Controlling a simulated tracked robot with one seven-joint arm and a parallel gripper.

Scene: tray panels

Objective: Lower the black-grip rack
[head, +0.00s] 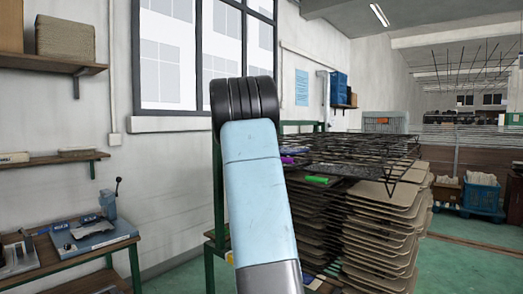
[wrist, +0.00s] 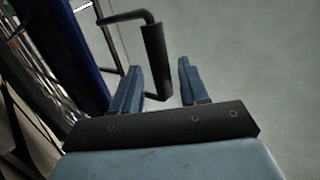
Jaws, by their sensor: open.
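The black grip (wrist: 156,60) of a rack shows in the wrist view as a dark cylinder on a bent black rod. My gripper (wrist: 160,68) is open. In the picture the grip's lower end lies between the two blue fingers, nearer the left one; a gap shows to the right finger. I cannot tell whether it is at fingertip depth or touches a finger. In the head view, black wire racks (head: 370,148) stand out above brown panels, with a green grip (head: 316,180) and a purple grip (head: 288,160). My arm hides my gripper and the black grip there.
A tall stack of brown panels (head: 385,235) stands under the wire racks, beside a green frame (head: 218,190). A blue panel (wrist: 88,50) and wire bars are close on the left in the wrist view. A workbench (head: 70,262) is at left.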

